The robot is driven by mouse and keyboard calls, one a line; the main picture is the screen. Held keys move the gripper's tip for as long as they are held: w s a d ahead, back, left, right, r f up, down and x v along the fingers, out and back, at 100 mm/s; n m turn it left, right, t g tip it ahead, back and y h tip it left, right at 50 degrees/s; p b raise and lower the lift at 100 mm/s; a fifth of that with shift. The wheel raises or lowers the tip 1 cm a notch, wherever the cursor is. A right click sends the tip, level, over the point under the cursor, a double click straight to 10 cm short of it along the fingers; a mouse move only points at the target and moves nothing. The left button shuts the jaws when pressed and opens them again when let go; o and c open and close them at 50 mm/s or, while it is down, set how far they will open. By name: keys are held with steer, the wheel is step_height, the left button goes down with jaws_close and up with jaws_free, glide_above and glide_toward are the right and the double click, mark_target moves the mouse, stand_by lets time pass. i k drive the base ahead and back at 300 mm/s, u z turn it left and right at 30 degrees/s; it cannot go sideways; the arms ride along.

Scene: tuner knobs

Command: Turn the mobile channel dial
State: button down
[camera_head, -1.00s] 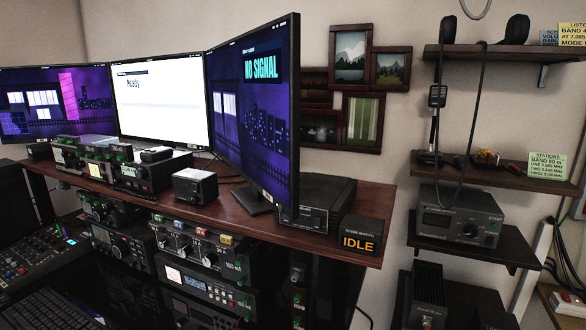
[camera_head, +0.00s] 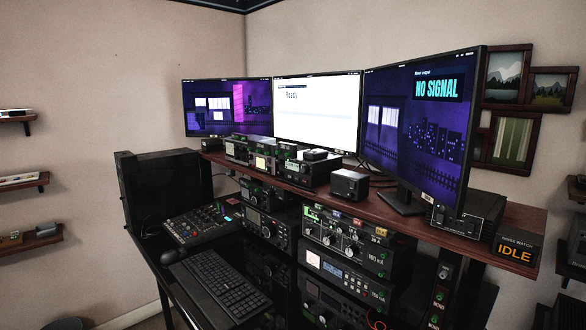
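Several radio units with knobs stand on and under the wooden shelf of the desk. One rack unit (camera_head: 358,241) below the shelf has a row of round knobs and coloured tags on top. Another radio (camera_head: 270,225) with a large dial sits to its left, under the shelf. Small radios (camera_head: 262,158) stand in a row on the shelf in front of the monitors. I cannot tell which knob is the mobile channel dial, as labels are too small to read. My gripper is not in view.
Three monitors (camera_head: 318,110) stand on the shelf (camera_head: 425,228). A keyboard (camera_head: 217,284) and a mixer (camera_head: 200,222) lie on the lower desk. A display reading IDLE (camera_head: 514,252) is at the shelf's right end. Wall shelves (camera_head: 30,238) hang at far left. Floor shows at lower left.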

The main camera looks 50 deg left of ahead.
mark_target(303, 168)
steer(key=u, duration=3.15)
steer(key=k, duration=0.9)
steer(key=z, duration=1.05)
steer(key=i, duration=1)
steer(key=u, duration=0.05)
